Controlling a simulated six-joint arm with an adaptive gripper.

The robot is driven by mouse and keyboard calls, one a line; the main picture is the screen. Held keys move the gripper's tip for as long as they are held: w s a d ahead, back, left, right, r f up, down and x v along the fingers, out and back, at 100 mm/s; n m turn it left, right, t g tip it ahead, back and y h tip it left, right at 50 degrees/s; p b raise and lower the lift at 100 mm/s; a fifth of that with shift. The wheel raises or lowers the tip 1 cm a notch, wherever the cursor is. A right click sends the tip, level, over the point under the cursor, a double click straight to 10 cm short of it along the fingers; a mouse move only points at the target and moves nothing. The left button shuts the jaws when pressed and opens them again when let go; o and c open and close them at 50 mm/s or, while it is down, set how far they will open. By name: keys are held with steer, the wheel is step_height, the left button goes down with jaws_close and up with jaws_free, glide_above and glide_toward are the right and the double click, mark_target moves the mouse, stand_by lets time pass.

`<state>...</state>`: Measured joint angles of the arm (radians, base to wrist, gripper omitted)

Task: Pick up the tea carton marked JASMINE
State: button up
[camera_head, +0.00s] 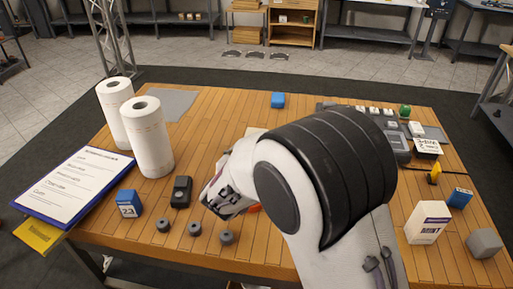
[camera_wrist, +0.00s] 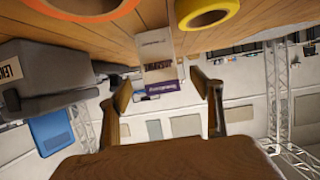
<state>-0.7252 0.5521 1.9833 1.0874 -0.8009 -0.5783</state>
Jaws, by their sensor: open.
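A tea carton (camera_wrist: 156,66), pale with a dark word and a purple band, shows in the wrist view between and beyond my fingertips. Its lettering is too small to read surely, so I cannot tell whether it says JASMINE. My gripper (camera_wrist: 162,84) is open, with one finger on each side of the carton in the picture and nothing visibly held. In the head view my arm hides the fingers and the middle of the table. A white and purple carton (camera_head: 428,222) marked MINT stands at the right of the table.
An orange ring (camera_wrist: 85,8) and a yellow ring (camera_wrist: 205,10) lie near the carton. A grey device (camera_wrist: 45,75) is at its left. Paper rolls (camera_head: 148,135), a clipboard (camera_head: 78,180) and a blue 23 block (camera_head: 129,204) occupy the table's left.

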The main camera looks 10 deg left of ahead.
steer(key=shift+x, duration=1.3)
steer(key=shift+x, duration=2.55)
steer(key=shift+w+r, duration=0.1)
steer(key=shift+r, duration=0.05)
steer(key=c, duration=1.2)
